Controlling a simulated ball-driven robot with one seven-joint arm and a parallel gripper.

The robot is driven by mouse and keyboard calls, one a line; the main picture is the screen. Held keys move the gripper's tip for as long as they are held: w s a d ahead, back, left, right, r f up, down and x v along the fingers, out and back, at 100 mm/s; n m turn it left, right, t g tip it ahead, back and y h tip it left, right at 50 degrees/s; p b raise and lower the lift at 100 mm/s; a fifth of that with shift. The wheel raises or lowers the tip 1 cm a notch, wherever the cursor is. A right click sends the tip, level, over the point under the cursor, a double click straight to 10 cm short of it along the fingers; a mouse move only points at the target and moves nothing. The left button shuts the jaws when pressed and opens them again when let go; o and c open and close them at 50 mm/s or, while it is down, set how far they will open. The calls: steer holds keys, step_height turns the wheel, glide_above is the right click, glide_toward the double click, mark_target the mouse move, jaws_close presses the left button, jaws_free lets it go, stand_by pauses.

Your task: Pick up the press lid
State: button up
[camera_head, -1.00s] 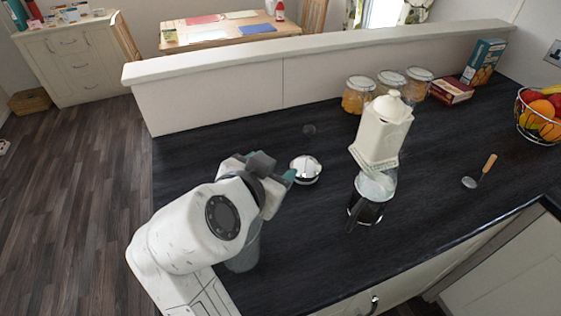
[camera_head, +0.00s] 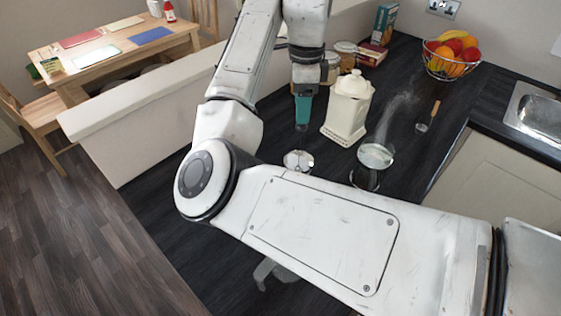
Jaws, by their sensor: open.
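The press lid (camera_head: 298,161) is a small shiny silver dome lying on the dark worktop, with my forearm just in front of it. My gripper (camera_head: 303,122) points down with its teal fingers above the worktop, behind the lid in the picture and left of a cream canister (camera_head: 347,110). It is open with nothing visible between its fingers; they overlap in this view, so the gap does not show. The glass press (camera_head: 374,158) stands right of the lid, open at the top, its lower part partly hidden by my arm.
Jars (camera_head: 345,47) stand behind my gripper, partly hidden, near boxes (camera_head: 385,22). A fruit basket (camera_head: 452,60) and a wooden-handled scoop (camera_head: 428,116) are to the right. A raised ledge (camera_head: 150,110) borders the worktop. A grey object (camera_head: 275,272) is mostly hidden under my arm.

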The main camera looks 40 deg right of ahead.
step_height(320, 180, down, 4)
steer(key=shift+f, duration=0.1)
steer(key=shift+f+p, duration=0.75)
steer(key=shift+f, duration=1.9)
steer(key=shift+d, duration=0.1)
jaws_close()
